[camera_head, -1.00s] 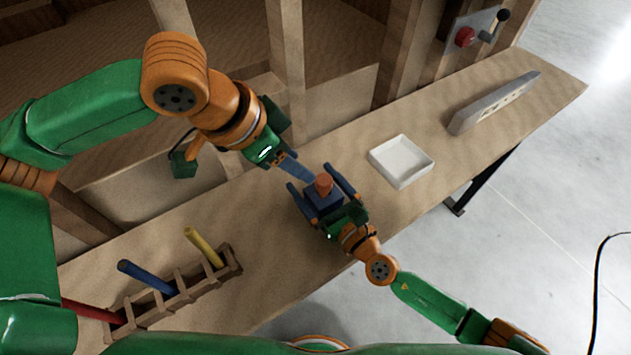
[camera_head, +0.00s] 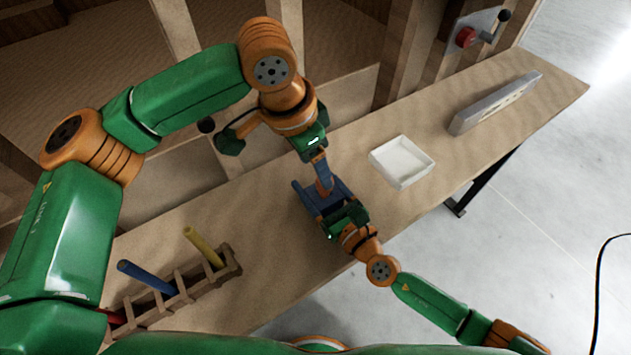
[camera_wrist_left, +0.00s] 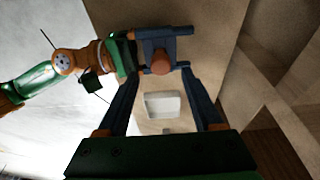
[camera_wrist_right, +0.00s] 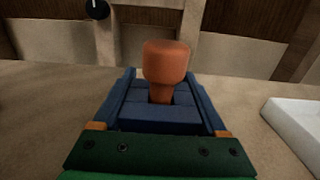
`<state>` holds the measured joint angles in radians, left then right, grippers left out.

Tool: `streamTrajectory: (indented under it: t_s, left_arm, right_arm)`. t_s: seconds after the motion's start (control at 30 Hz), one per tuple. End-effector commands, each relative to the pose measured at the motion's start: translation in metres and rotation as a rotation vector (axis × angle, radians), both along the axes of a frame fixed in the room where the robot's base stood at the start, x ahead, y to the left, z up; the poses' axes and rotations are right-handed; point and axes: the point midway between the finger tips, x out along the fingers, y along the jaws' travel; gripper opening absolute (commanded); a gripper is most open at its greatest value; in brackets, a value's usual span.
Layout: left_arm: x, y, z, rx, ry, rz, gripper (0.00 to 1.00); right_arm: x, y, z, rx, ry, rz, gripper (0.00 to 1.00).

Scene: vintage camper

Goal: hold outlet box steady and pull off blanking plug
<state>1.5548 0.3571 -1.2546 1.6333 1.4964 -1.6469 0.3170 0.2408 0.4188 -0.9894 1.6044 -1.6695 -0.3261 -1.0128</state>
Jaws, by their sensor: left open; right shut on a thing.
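The outlet box is a small dark blue block (camera_wrist_right: 158,118) on the workbench, between the fingers of my right gripper (camera_head: 326,197), which is shut on it. The blanking plug, orange-brown with a wide head and narrower stem, stands upright in the box top in the right wrist view (camera_wrist_right: 166,62). It also shows in the left wrist view (camera_wrist_left: 161,63). My left gripper (camera_wrist_left: 160,75) is open, its fingertips pointing at the plug from above, one on either side. The left fingers partly hide the plug in the head view; contact cannot be told.
A shallow white tray (camera_head: 388,174) lies right of the box. A grey slotted strip (camera_head: 495,104) is farther right. A wooden rack (camera_head: 187,293) with coloured handles stands at the left. Bench between is clear.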

Motion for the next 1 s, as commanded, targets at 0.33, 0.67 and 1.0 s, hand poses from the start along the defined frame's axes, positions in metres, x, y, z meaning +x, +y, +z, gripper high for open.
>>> streamTrajectory:
  t_s: [0.33, 0.67, 1.0]
  left_arm:
    - [0.008, -0.011, -0.056, -0.001, 0.001, 0.0, 0.68]
    - [0.011, -0.014, -0.069, -0.001, -0.003, 0.0, 0.68]
    - [0.01, -0.013, -0.069, -0.001, -0.003, 0.0, 0.03]
  right_arm:
    - [0.0, 0.0, -0.001, -0.001, 0.001, 0.0, 0.07]
    - [0.0, 0.0, -0.001, -0.001, 0.001, 0.0, 0.07]
    - [0.0, 0.0, -0.001, -0.001, 0.001, 0.0, 0.07]
